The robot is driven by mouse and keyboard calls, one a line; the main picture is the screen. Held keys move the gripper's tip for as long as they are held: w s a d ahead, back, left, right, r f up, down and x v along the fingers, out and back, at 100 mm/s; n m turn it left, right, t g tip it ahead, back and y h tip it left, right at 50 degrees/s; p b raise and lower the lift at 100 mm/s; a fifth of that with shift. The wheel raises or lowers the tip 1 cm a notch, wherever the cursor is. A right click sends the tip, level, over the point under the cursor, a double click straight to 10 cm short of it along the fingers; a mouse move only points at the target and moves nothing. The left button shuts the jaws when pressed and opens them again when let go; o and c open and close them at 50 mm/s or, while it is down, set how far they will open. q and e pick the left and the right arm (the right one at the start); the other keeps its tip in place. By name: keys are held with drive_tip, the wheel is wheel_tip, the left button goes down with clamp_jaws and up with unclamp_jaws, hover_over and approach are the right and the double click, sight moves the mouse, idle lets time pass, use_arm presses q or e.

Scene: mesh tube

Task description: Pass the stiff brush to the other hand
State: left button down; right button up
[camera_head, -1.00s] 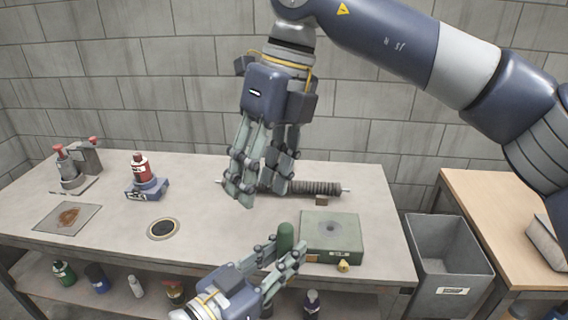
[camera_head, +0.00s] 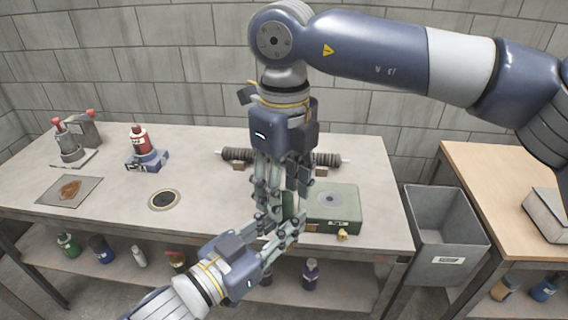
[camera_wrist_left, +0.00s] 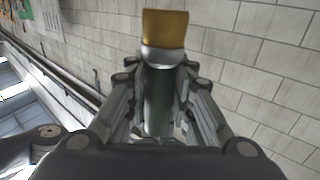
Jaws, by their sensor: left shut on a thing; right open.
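The stiff brush (camera_head: 289,204) stands roughly upright above the table's front edge. In the left wrist view the brush (camera_wrist_left: 158,98) shows a dark green handle, a metal collar and a block of tan bristles. My left gripper (camera_head: 284,234) comes from below and is shut on the handle; its fingers (camera_wrist_left: 160,112) flank it in the wrist view. My right gripper (camera_head: 281,205) points down from above, open, with its fingers close around the upper part of the brush. The right fingers partly hide the brush in the head view, so I cannot tell whether they touch it.
A green box (camera_head: 338,205) sits just right of the grippers. A dark ribbed roller (camera_head: 327,159) lies behind them on wooden blocks. A red bottle (camera_head: 138,142) and a round inset (camera_head: 164,200) are to the left. A grey bin (camera_head: 441,232) stands right of the table.

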drive_tip(key=shift+f, duration=0.8)
drive_tip(key=shift+c, duration=0.6)
clamp_jaws()
use_arm(q)
drive_tip(key=c, duration=1.3)
unclamp_jaws()
